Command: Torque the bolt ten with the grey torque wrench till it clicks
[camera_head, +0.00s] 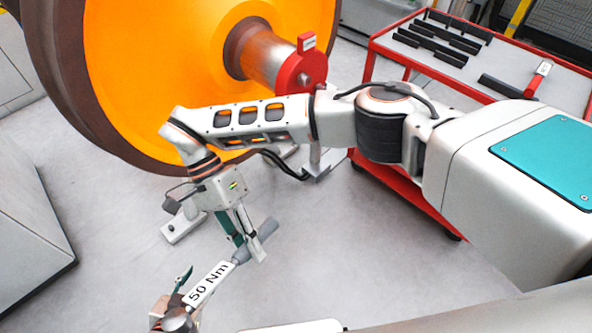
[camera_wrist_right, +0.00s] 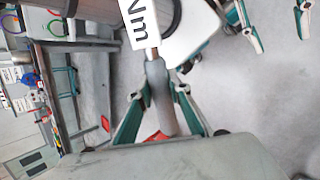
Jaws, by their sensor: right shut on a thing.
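The grey torque wrench (camera_head: 256,241) has a white label reading "50 Nm" and points down-left in the head view. My right gripper (camera_head: 247,246) is shut around its grey handle. In the right wrist view the handle (camera_wrist_right: 160,98) sits between the two teal-backed fingers. The wrench's head end is near the bottom left of the head view, close to my left gripper (camera_head: 182,287), which is partly cut off there. In the right wrist view the left gripper's fingers (camera_wrist_right: 274,22) look apart with nothing between them. I cannot make out bolt ten.
A large orange wheel (camera_head: 150,70) with a dark rim and a red-ended axle (camera_head: 300,68) stands behind my right arm. A red-framed cart (camera_head: 470,85) with black pieces on top is at the upper right. Grey blocks line the left edge. Grey floor lies clear between.

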